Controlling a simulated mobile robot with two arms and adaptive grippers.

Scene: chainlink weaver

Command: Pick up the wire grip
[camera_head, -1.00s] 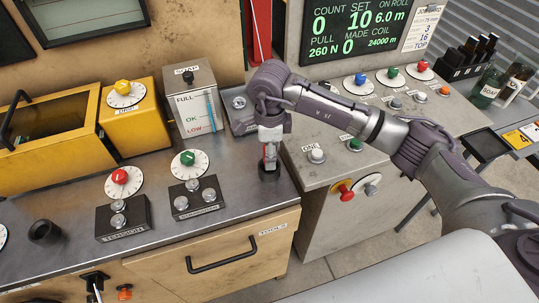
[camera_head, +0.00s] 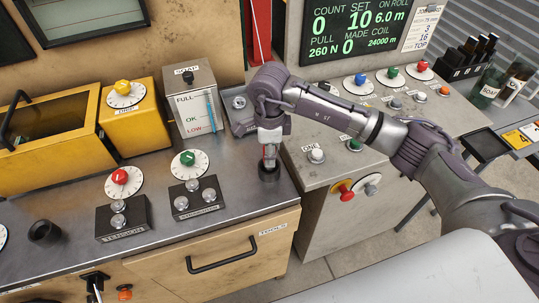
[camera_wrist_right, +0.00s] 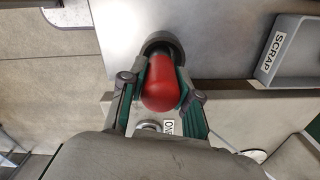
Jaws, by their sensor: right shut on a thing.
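The wire grip (camera_wrist_right: 160,85) shows its rounded red handle in the right wrist view. Its lower part is hidden in a dark round holder (camera_wrist_right: 165,42), which stands near the right end of the metal bench top. The holder also shows in the head view (camera_head: 268,175). My right gripper (camera_wrist_right: 161,84) is shut on the red handle, one finger on each side. In the head view my right gripper (camera_head: 269,155) points down just above the holder. My left gripper is not in view.
A green-knobbed dial (camera_head: 188,158) and a small black button box (camera_head: 196,198) are left of the holder. A grey scrap tray (camera_wrist_right: 292,60) is close by. A console (camera_head: 330,170) with buttons stands to the right. Another dark round holder (camera_head: 44,231) is far left.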

